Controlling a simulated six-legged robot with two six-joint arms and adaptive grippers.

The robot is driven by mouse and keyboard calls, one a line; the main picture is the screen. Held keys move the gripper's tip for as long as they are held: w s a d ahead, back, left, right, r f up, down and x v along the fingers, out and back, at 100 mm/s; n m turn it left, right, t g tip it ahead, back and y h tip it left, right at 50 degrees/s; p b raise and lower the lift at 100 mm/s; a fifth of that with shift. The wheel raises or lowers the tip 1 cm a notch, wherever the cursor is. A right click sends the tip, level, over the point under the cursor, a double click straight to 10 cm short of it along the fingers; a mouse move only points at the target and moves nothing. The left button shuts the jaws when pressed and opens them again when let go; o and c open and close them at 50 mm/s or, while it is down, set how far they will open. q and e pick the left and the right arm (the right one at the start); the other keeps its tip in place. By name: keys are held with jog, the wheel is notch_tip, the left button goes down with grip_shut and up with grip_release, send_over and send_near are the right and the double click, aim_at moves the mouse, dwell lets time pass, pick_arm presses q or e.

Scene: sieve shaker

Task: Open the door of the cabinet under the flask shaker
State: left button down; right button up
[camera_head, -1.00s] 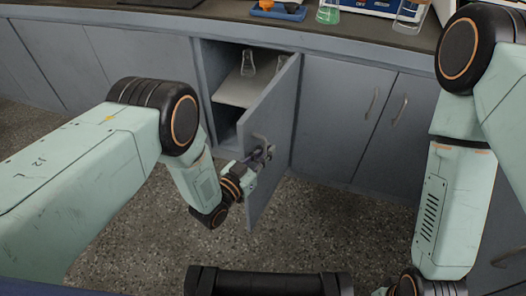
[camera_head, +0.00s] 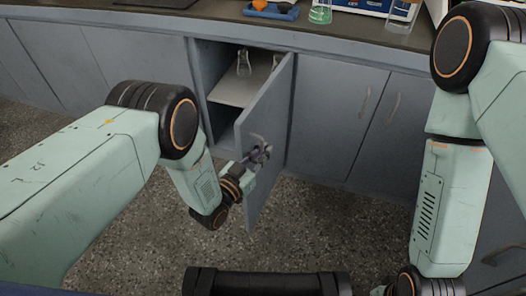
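The grey cabinet door (camera_head: 268,118) stands wide open, hinged on its right side and swung out toward me. Its handle (camera_head: 265,150) is on the outer face near the free edge. My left gripper (camera_head: 257,156) is at this handle and appears shut on it; the fingertips are small and partly hidden. The open cabinet (camera_head: 222,118) shows an inner shelf (camera_head: 240,92) with glass flasks (camera_head: 244,62) on it, one partly covered by the door.
Closed cabinet doors (camera_head: 335,115) stand to the right and left of the open one. The dark worktop (camera_head: 225,17) above carries a flask with green liquid (camera_head: 320,13), a blue tray (camera_head: 272,12) and other glassware. The speckled floor (camera_head: 310,220) before the cabinets is clear.

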pick_arm(q)
jog(key=c, duration=1.8)
grip_release()
jog(key=shift+s+d+f, duration=0.1)
jog(key=shift+s+d, duration=0.2)
jog(key=shift+d, duration=0.15)
jog(key=shift+o, duration=0.2)
jog(key=shift+w+a, duration=0.15)
jog(key=v, duration=1.2)
